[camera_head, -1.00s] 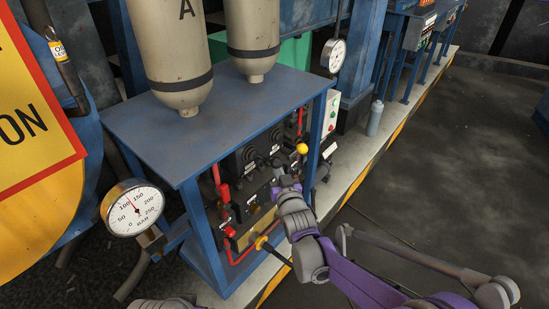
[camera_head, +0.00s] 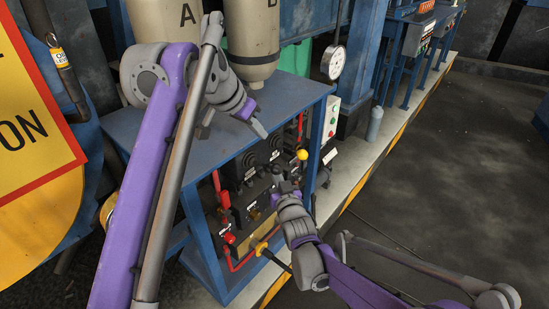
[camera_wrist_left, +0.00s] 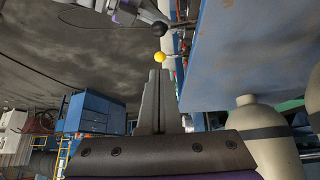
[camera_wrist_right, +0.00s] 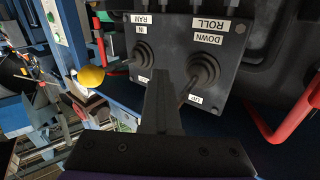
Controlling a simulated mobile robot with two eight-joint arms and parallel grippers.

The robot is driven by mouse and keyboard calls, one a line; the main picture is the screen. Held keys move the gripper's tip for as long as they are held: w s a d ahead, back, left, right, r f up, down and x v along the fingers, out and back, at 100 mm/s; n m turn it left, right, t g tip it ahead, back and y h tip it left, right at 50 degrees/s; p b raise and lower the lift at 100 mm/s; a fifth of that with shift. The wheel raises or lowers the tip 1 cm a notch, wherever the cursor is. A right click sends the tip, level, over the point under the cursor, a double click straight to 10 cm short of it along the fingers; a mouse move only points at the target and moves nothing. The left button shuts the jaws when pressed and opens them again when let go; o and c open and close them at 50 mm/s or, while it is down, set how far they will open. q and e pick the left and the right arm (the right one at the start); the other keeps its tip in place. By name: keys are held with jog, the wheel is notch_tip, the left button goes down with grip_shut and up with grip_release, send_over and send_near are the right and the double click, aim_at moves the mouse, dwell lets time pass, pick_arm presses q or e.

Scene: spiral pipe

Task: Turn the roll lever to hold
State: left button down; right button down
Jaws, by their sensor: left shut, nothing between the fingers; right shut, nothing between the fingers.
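In the right wrist view a black panel (camera_wrist_right: 192,22) appears upside down, with a ROLL plate and DOWN and UP labels around the roll lever (camera_wrist_right: 204,68). The lever's rod slants toward my right gripper (camera_wrist_right: 160,75), which is shut and empty. Its fingers hide part of the panel. I cannot tell whether they touch the lever. In the head view the right gripper (camera_head: 279,178) is at the front of the control panel (camera_head: 252,165). My left gripper (camera_head: 258,127) is shut and empty near the blue table's front edge; its fingers show in the left wrist view (camera_wrist_left: 156,85).
A second lever (camera_wrist_right: 143,52) has a RAM plate. A yellow knob (camera_head: 302,154) is right of the panel. Red pipes (camera_head: 219,190) flank it on the left. The floor at right is open.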

pick_arm(q)
send_over(275, 167)
jog(key=f, duration=0.7)
jog(key=shift+w+d+f, duration=0.15)
jog(key=shift+w+f, duration=0.15)
jog(key=f, duration=0.3)
jog(key=shift+s, duration=0.2)
jog(key=shift+a+f, duration=0.2)
jog(key=shift+f, duration=0.4)
jog(key=shift+s, duration=0.1)
jog(key=shift+f, duration=0.1)
